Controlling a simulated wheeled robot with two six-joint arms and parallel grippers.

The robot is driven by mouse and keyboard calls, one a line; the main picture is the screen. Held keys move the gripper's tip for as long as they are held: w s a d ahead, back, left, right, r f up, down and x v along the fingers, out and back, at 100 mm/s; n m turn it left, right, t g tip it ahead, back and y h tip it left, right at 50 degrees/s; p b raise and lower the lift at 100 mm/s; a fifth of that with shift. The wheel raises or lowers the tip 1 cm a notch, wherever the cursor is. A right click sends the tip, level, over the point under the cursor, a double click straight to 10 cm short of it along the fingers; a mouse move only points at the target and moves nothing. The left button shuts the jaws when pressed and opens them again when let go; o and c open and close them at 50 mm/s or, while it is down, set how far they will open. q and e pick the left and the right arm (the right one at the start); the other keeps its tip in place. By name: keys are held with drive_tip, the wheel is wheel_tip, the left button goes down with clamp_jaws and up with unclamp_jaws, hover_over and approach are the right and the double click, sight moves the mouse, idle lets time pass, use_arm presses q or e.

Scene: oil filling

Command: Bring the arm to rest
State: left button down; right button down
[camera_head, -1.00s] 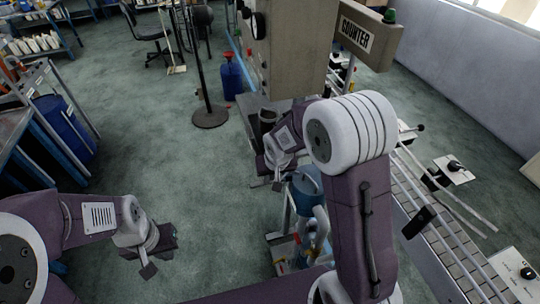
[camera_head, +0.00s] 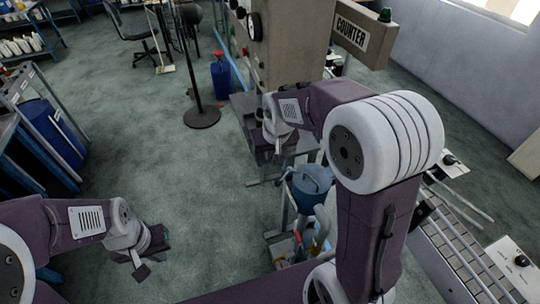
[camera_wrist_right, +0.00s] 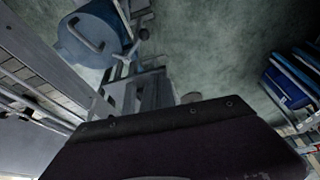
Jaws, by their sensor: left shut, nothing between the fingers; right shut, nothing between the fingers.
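My right arm rises from the bottom of the head view and bends over at a large white joint. Its gripper (camera_head: 268,150) hangs over the grey stand in front of the counter machine, and its fingertips are small and dark there. It is shut, with nothing seen in it. My left gripper (camera_head: 142,262) is low at the left over the bare floor, shut and empty. In the right wrist view my own dark arm link fills the lower middle, and the fingers do not show.
The counter machine (camera_head: 290,50) rises behind. A roller conveyor (camera_head: 450,250) lies at the right. The floor between my arms is clear.

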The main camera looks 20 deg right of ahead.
drive_tip(key=s+f+g, duration=0.1)
drive_tip(key=s+f, duration=0.3)
drive_tip(key=s, duration=0.4)
drive_tip(key=s+d+f+g, duration=0.1)
drive_tip(key=s+f, duration=0.3)
drive_tip(key=s, duration=0.5)
drive_tip(key=shift+d+f+g, duration=0.15)
drive_tip(key=shift+f+g, duration=0.1)
drive_tip(key=shift+g, duration=0.15)
